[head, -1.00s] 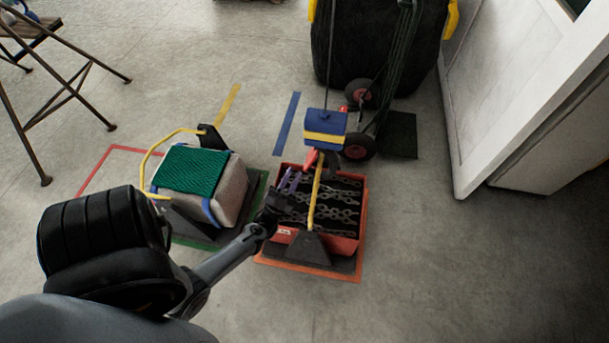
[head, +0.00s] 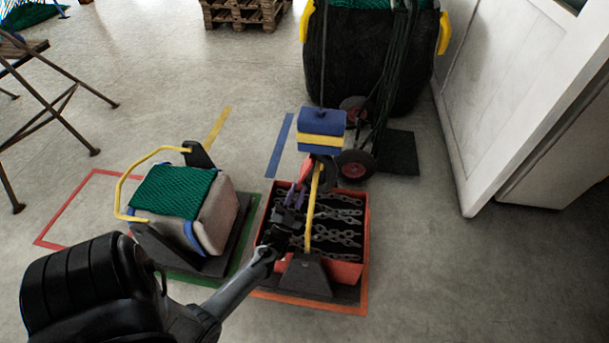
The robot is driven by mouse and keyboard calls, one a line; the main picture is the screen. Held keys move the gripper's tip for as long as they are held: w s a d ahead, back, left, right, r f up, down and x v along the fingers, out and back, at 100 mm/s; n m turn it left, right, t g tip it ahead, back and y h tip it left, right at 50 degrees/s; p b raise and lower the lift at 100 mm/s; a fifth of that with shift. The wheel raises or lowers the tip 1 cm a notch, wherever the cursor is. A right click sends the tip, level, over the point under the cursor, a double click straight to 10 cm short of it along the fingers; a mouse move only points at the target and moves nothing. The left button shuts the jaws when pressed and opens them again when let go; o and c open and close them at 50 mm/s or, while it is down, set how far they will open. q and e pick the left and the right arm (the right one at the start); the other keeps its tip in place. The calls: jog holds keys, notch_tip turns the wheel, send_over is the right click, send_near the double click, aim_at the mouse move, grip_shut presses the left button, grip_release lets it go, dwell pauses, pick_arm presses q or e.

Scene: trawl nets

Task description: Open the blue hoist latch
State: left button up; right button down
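The blue hoist block (head: 321,118) with a yellow band hangs above the orange-red crate (head: 362,225). A red latch piece (head: 305,168) and a dark hook (head: 327,172) show below the block. The hook is at the top of the crate's yellow handle (head: 313,215). My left gripper (head: 295,195) reaches in from the lower left, over the crate. Its purple fingers point up toward the red piece, just below it, and look apart with nothing visible between them. Whether a fingertip touches the red piece is unclear. My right gripper is not in view.
Dark chains (head: 335,232) lie in the crate. A grey bale with green netting (head: 175,190) and a yellow handle stands left. A large black sack (head: 355,60) and a wheeled cart (head: 355,165) are behind the hoist. A white panel (head: 500,110) stands right. The front-right floor is clear.

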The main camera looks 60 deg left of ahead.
aim_at(302, 180)
pick_arm(q)
jog(key=b+x, duration=0.1)
jog(key=x, duration=0.5)
jog(key=shift+w+a+r, duration=0.1)
jog(key=shift+w+r, duration=0.1)
grip_shut()
